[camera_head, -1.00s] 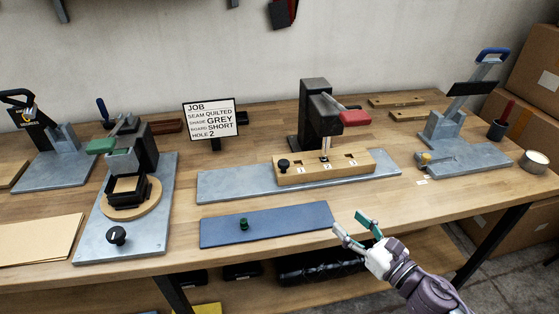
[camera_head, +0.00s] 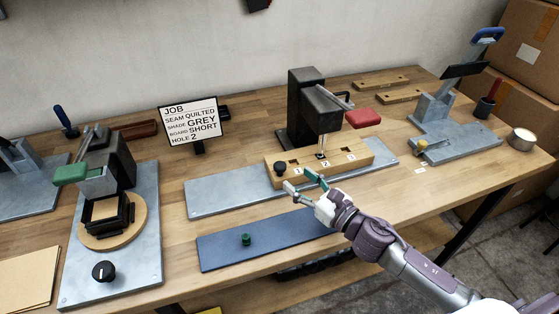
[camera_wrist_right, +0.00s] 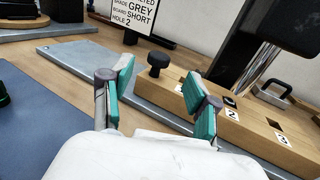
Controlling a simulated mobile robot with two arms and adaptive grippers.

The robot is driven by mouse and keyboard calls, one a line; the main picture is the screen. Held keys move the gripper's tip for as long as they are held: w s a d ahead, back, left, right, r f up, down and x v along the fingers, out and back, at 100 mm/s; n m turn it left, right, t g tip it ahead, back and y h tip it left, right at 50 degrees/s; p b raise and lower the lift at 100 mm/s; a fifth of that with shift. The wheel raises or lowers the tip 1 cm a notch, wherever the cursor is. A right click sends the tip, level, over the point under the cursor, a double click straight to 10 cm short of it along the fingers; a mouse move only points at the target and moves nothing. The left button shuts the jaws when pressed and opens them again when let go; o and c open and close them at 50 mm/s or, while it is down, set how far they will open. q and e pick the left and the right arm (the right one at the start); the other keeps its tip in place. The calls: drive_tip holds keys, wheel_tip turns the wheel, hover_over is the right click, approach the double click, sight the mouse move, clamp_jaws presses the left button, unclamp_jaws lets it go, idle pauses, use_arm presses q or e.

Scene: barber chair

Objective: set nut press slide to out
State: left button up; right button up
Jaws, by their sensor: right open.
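The black press (camera_head: 305,105) with a red handle (camera_head: 362,118) stands at the middle of the bench. Under it is a wooden slide block (camera_head: 335,158) with holes numbered 1, 2 and 3, on a grey plate. A black knob (camera_head: 280,168) sits at its left end. My right gripper (camera_head: 300,181) is open and empty, in front of the block, close to the knob. In the right wrist view the knob (camera_wrist_right: 158,62) shows beyond the gap between the open fingers (camera_wrist_right: 157,85), apart from them. My left gripper is not in view.
A job sign (camera_head: 190,125) stands behind. A green-handled press (camera_head: 95,170) is at left, a blue-handled fixture (camera_head: 450,145) and a tin (camera_head: 521,140) at right.

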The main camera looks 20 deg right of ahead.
sight(284, 169)
drive_tip(key=p+x, duration=0.1)
drive_tip(key=x, duration=0.6)
drive_tip(key=shift+w+a, duration=0.15)
drive_tip(key=shift+w, duration=0.2)
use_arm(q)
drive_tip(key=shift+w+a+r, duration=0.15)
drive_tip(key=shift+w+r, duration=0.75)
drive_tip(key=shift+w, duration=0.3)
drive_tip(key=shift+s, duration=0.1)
use_arm(e)
drive_tip(key=shift+c, duration=0.5)
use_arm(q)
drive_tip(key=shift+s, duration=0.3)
use_arm(e)
clamp_jaws()
